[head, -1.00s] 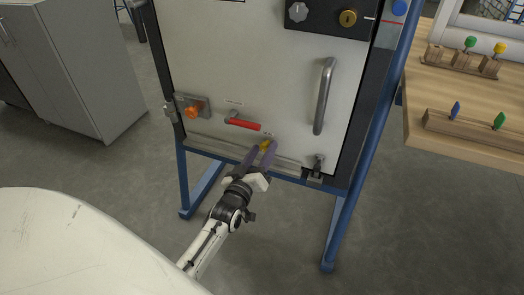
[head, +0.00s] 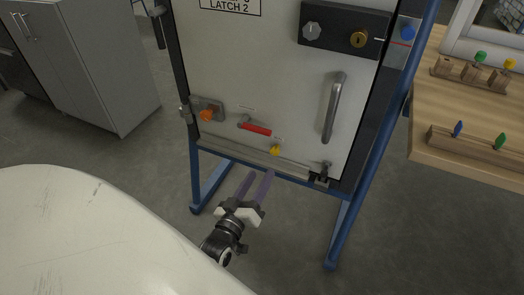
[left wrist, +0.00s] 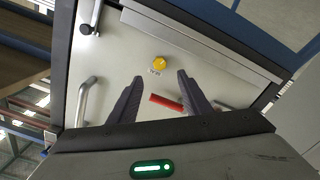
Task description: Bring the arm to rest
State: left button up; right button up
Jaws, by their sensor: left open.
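My left gripper (head: 256,187) is open and empty in the head view, in front of and below the lower edge of a white panel door (head: 290,90). Its two dark fingers are apart and touch nothing that I can see. In the left wrist view the fingers (left wrist: 156,92) point toward the panel, with a yellow knob (left wrist: 173,63) and a red-handled lever (left wrist: 166,102) beyond them. The yellow knob (head: 275,149) and red lever (head: 256,129) also show in the head view. My right gripper is not in view.
The panel carries an orange knob (head: 207,115), a grey bar handle (head: 334,107) and a black lock plate (head: 345,35). A blue frame (head: 343,222) holds it. A wooden bench (head: 465,150) stands at right, a grey cabinet (head: 95,70) at left. Open floor lies below the panel.

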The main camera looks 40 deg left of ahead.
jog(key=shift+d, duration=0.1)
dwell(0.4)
pick_arm(q)
jog(key=s+d+r+m+g+h+p, duration=0.2)
jog(key=s+d+m+g+h+p, duration=0.4)
jog(key=s+d, duration=1.1)
jog(key=m+g+p, duration=0.3)
jog(key=m+p, duration=0.1)
jog(key=m, duration=0.1)
jog(key=shift+s+d+h, duration=0.25)
jog(key=shift+s+h, duration=0.05)
jog(key=shift+s, duration=0.05)
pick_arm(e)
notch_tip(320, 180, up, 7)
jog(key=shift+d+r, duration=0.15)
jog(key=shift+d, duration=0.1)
